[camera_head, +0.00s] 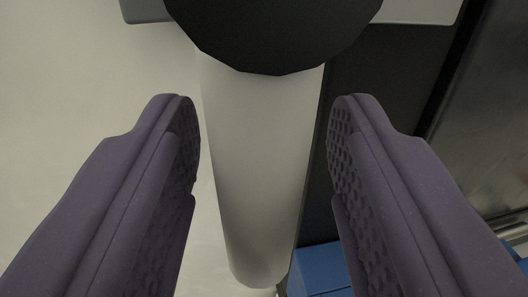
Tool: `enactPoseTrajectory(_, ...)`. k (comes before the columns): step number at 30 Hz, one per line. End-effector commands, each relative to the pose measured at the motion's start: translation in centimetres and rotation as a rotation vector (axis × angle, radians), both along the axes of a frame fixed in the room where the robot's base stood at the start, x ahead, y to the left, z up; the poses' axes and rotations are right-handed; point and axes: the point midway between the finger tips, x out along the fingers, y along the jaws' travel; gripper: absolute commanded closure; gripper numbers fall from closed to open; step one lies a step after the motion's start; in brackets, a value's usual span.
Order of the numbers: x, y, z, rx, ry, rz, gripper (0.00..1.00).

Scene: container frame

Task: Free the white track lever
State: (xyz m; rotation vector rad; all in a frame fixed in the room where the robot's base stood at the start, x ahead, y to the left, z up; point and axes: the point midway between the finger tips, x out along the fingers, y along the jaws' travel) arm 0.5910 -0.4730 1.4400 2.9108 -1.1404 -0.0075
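A thick white cylindrical bar (262,165), which looks like the white track lever, runs from the top middle down between my fingers. A dark round cap (275,30) covers its upper end. The lower end narrows and stops near the bottom of the view. My gripper (263,125) is open, with one purple textured finger on each side of the bar. A slim gap shows between the bar and each fingertip, and I cannot tell how far the bar lies in depth from the fingers.
A pale wall or panel (75,110) fills the left side. A dark panel (375,75) stands behind the bar on the right, with a grey metal surface (490,110) beyond it. Blue parts (318,268) show at the lower right. A light grey plate (425,10) lies at the top.

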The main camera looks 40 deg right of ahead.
Motion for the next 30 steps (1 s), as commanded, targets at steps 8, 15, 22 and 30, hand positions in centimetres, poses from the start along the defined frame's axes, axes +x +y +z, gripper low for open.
enactPoseTrajectory(8,-2.8,2.8,0.0,0.0,-0.001,0.003,0.53)
enactPoseTrajectory(15,-5.4,5.0,-0.1,0.0,0.0,0.001,0.53)
enactPoseTrajectory(22,-5.7,5.3,-0.1,0.001,0.001,0.0,0.53)
enactPoseTrajectory(30,-5.6,5.4,0.0,0.002,0.001,0.003,0.53)
